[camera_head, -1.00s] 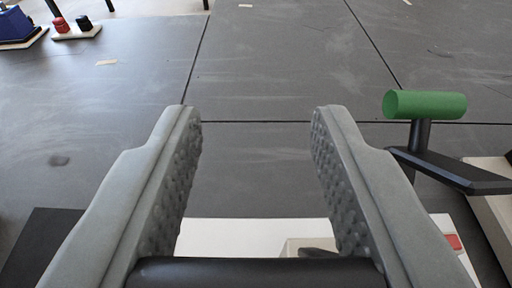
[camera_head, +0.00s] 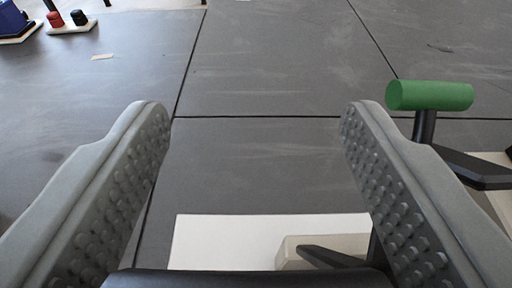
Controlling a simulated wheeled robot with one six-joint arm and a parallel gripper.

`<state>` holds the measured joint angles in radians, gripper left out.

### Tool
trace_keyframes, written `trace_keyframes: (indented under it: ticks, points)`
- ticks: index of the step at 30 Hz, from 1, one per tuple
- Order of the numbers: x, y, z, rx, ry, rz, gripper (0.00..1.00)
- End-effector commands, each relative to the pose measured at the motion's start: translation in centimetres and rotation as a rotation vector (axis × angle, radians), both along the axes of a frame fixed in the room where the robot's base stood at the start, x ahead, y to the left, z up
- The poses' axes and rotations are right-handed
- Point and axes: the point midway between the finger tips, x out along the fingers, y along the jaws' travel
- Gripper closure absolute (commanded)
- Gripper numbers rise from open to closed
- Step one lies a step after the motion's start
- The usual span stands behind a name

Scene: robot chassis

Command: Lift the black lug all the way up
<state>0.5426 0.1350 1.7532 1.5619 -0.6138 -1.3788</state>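My gripper (camera_head: 250,115) is open, with its two grey studded fingers wide apart and only floor seen between the tips. A black pointed piece (camera_head: 325,255) shows at the bottom, on or over a beige block (camera_head: 292,252) on a white plate (camera_head: 225,240). It may be the black lug, but I cannot tell for sure. It lies low in the picture, left of the right finger, and its right end is hidden behind that finger. A dark rounded bar crosses the bottom edge; I cannot tell whether it is mine.
A green cylinder (camera_head: 430,96) tops a black post and arm (camera_head: 470,167) just right of my right finger, above a pale base. Far left, a red piece and a black piece stand on a white plate (camera_head: 72,27), near a blue object (camera_head: 10,22). The grey floor ahead is clear.

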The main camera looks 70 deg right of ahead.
Motion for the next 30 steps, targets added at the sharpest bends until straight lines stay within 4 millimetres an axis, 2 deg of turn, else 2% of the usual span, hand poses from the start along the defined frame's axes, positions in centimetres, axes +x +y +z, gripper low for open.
trace_keyframes:
  ticks: [5, 10, 30]
  points:
    - [-0.1, 0.2, 0.2, -0.001, -0.002, 0.001, 0.4]
    - [-0.7, 1.8, 0.8, -0.003, -0.003, 0.002, 0.4]
    - [-5.5, 13.2, 3.8, 0.0, -0.002, 0.0, 0.4]
